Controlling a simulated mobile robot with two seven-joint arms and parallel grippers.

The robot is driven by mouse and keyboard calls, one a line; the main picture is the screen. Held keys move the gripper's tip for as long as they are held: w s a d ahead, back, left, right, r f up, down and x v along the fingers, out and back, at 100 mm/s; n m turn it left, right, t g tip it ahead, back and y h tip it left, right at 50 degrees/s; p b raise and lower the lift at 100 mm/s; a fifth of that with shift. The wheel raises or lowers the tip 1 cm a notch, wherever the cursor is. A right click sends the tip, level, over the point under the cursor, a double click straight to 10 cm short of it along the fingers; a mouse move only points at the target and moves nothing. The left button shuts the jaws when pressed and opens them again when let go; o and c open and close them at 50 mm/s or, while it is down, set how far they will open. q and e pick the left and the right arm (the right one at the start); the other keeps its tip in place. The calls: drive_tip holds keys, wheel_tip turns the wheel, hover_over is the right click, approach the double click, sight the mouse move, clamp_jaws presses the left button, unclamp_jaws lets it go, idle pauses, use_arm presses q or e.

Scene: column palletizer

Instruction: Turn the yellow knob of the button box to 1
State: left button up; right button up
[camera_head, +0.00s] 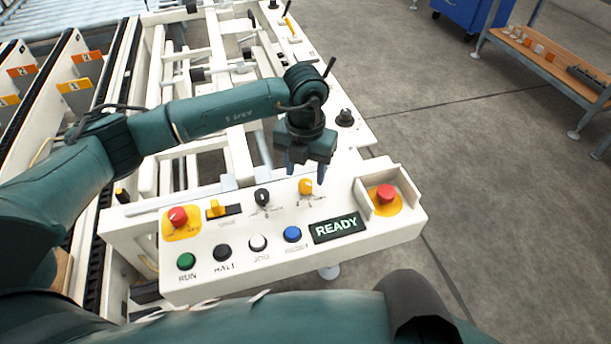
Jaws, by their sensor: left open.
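The button box (205,278) is a white panel in the lower middle of the head view. Its yellow knob (305,186) sits near the back edge, right of a black knob (262,197). The marks around the yellow knob are too small to read. My left gripper (306,172) points down just behind and above the yellow knob, with its dark fingers apart and nothing between them. Whether a finger touches the knob cannot be told. My right gripper is not in view.
A red knob (178,217) and a yellow slide switch (216,208) are on the left. Green, black, white and blue buttons line the front beside the READY display (337,227). A red stop button (385,194) stands between raised guards on the right. Conveyor frames lie behind.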

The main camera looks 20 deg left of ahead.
sight(306, 182)
use_arm(q)
drive_tip(key=shift+f, duration=1.55)
drive_tip(key=c, duration=1)
drive_tip(key=shift+o, duration=0.2)
